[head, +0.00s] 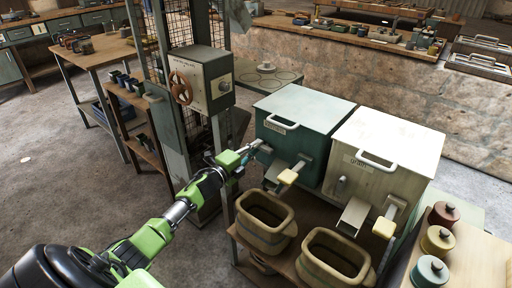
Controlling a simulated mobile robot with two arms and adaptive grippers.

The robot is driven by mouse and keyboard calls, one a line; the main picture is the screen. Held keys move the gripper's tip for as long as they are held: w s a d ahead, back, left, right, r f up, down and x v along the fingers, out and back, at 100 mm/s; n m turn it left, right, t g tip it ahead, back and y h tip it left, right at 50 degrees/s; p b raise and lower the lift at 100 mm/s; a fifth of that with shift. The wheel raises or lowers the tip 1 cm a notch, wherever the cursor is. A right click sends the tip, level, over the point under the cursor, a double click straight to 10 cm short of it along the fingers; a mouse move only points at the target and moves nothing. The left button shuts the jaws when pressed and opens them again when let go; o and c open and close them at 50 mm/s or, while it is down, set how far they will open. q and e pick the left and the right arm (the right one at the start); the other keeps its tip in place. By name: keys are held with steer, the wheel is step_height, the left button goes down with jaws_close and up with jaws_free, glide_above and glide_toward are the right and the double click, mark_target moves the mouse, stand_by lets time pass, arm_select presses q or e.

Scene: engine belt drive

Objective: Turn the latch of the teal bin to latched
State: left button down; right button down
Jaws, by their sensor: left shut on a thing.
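My left gripper (256,146) reaches in from the left to the lower left of the bin's front. It is shut at the place where the latch sits, and its fingers hide most of the latch, so I cannot tell the latch's angle. My right gripper is not in view.
A cream bin (384,148) with its own latch (341,187) stands right beside the teal bin. Two tan tubs (265,224) (334,262) stand below the chutes. Several lidded jars (437,240) stand at right.

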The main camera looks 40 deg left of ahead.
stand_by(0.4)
arm_select(q)
steer(key=c, duration=2.1)
jaws_free()
steer(key=s, duration=0.8)
steer(key=s+a, duration=0.1)
steer(key=s, duration=0.3)
